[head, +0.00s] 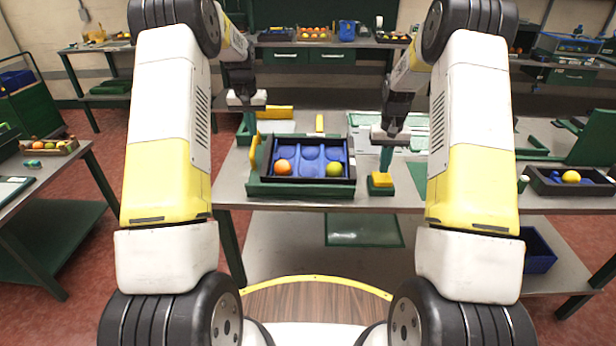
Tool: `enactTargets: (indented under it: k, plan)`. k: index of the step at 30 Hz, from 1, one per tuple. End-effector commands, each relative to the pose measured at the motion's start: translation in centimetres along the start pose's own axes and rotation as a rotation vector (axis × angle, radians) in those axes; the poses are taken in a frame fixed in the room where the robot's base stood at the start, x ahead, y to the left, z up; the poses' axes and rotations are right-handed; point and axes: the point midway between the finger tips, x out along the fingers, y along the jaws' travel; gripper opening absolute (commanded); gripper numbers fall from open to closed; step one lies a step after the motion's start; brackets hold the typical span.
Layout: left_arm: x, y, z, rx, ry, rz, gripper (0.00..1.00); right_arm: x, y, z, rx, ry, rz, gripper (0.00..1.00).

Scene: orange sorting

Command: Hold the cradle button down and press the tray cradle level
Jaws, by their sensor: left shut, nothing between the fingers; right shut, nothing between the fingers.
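The tray cradle (300,190) is a green frame on the middle table. It holds a black tray (351,150) with a blue insert (310,153) of round pockets. An orange fruit (282,166) lies in the front left pocket and a yellow-green fruit (334,169) in the front right one. The yellow cradle button (381,179) stands on a green base right of the cradle. My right gripper (386,168) is shut, pointing down, its tips at the button's top; exact contact is hard to tell. My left gripper (248,138) is shut and empty, pointing down near the yellow piece (255,156) at the cradle's left side.
Yellow blocks (276,112) and a pale green panel (350,124) lie behind the cradle. A dark bin (560,187) with a yellow fruit stands on the right. A side table (50,185) on the left carries a fruit crate (48,149). The front table edge is clear.

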Motion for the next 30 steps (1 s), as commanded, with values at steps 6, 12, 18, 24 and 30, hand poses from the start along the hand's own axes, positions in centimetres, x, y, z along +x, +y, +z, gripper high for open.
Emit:
enactTargets:
  k: [6, 12, 18, 24, 30]
  plan:
    - [0.0, 0.0, 0.0, 0.000, 0.000, 0.000, 0.00, 0.5, 0.0, 0.0, 0.000, 0.000, 0.000, 0.00]
    - [0.0, 0.0, 0.0, 0.000, 0.000, 0.000, 0.00, 0.9, 0.0, 0.0, 0.000, 0.000, 0.000, 0.00]
    - [0.0, 0.0, 0.0, 0.000, 0.000, 0.000, 0.00, 1.3, 0.0, 0.0, 0.000, -0.001, 0.000, 0.00]
    - [0.0, 0.0, 0.0, 0.000, 0.000, 0.000, 0.00, 1.7, 0.0, 0.0, 0.000, 0.000, 0.000, 0.00]
    - [0.0, 0.0, 0.0, 0.000, 0.000, 0.000, 0.00, 2.1, 0.0, 0.0, 0.000, 0.000, 0.000, 0.00]
